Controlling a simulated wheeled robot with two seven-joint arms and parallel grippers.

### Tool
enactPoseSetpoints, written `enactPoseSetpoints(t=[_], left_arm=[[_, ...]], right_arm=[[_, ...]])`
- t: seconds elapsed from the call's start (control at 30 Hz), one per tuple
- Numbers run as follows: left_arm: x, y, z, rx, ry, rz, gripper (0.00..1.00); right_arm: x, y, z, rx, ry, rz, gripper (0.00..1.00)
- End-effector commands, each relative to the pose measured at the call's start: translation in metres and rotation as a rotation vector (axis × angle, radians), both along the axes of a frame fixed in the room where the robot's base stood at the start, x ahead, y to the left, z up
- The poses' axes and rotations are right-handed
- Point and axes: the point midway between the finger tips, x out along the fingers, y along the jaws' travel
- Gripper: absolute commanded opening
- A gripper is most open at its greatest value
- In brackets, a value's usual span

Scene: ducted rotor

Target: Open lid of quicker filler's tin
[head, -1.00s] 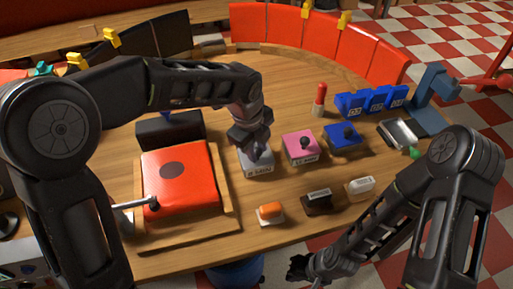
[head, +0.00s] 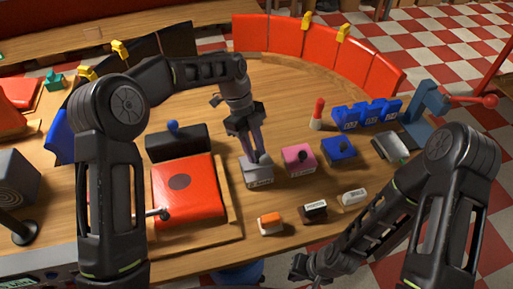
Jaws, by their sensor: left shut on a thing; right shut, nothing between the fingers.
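Three small tins with labels stand in a row in the middle of the table: a grey one (head: 258,177), a pink one (head: 298,163) and a blue one (head: 338,151). The labels are too small to read. The pink and blue tins have dark knobs on their lids. My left gripper (head: 256,158) points down at the top of the grey tin, shut on what looks like its lid knob, which the fingers hide. The lid appears to sit on the tin. My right gripper (head: 300,268) is shut and empty, low at the table's front edge, away from the tins.
A red padded box with a lever (head: 186,192) stands left of the grey tin, with a black box (head: 178,143) behind it. Small orange (head: 270,222), dark (head: 313,211) and white (head: 353,196) blocks lie in front. Blue blocks (head: 366,115) and a red cylinder (head: 318,113) stand behind right.

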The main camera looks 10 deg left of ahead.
Motion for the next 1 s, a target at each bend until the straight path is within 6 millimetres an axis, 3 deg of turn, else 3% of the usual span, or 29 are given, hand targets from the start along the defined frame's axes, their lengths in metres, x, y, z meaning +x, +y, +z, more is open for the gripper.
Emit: enactPoseSetpoints(t=[0.37, 0.4, 0.6, 0.67, 1.0], left_arm=[[0.0032, 0.0011, 0.0013, -0.016, 0.029, 0.0, 0.0], [0.0031, 0.0011, 0.0013, -0.016, 0.029, 0.0, 0.27], [0.0028, 0.0011, 0.0012, -0.015, 0.03, 0.0, 0.43], [0.0028, 0.0011, 0.0012, -0.015, 0.03, 0.0, 0.48], [0.0026, 0.0011, 0.0012, -0.014, 0.03, 0.0, 0.48]], right_arm=[[0.0002, -0.0007, 0.0023, -0.001, 0.001, 0.0, 0.0], [0.0002, -0.0007, 0.0024, -0.001, 0.001, -0.001, 0.0], [0.0003, -0.0006, 0.0024, -0.001, 0.0, 0.0, 0.0], [0.0003, -0.0006, 0.0024, -0.001, 0.0, 0.0, 0.0], [0.0003, -0.0006, 0.0024, -0.001, 0.0, 0.0, 0.0]])
